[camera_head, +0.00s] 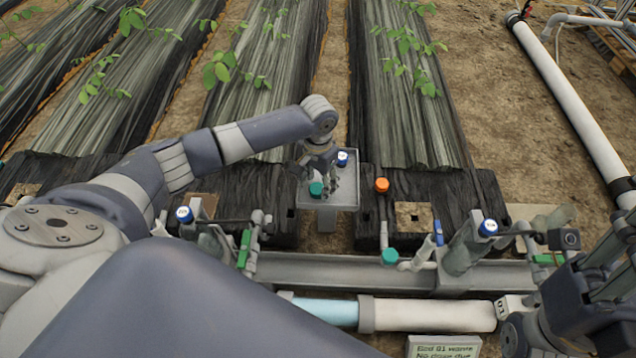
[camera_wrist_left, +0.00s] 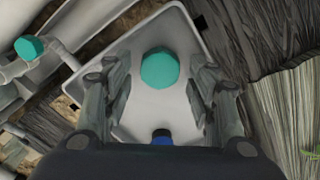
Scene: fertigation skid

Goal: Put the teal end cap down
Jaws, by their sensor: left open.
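A teal end cap (camera_head: 316,189) rests on a small grey tray (camera_head: 345,205) in the middle of the head view. In the left wrist view the same teal cap (camera_wrist_left: 160,68) lies on the pale tray (camera_wrist_left: 180,28), between and beyond the fingertips, with space on both sides. My left gripper (camera_head: 319,174) is open and empty above the tray; its spread fingers also show in the left wrist view (camera_wrist_left: 160,88). A second teal cap (camera_head: 389,256) sits on a pipe fitting lower right. My right gripper (camera_head: 602,270) is partly cut off at the right edge.
A blue-and-white cap (camera_head: 342,158) is on the tray near my left gripper. An orange cap (camera_head: 382,185) tops a thin riser to the right. Blue-capped valves (camera_head: 488,228) and a metal rail (camera_head: 330,270) lie in front, with a pale pipe (camera_head: 435,314) nearer.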

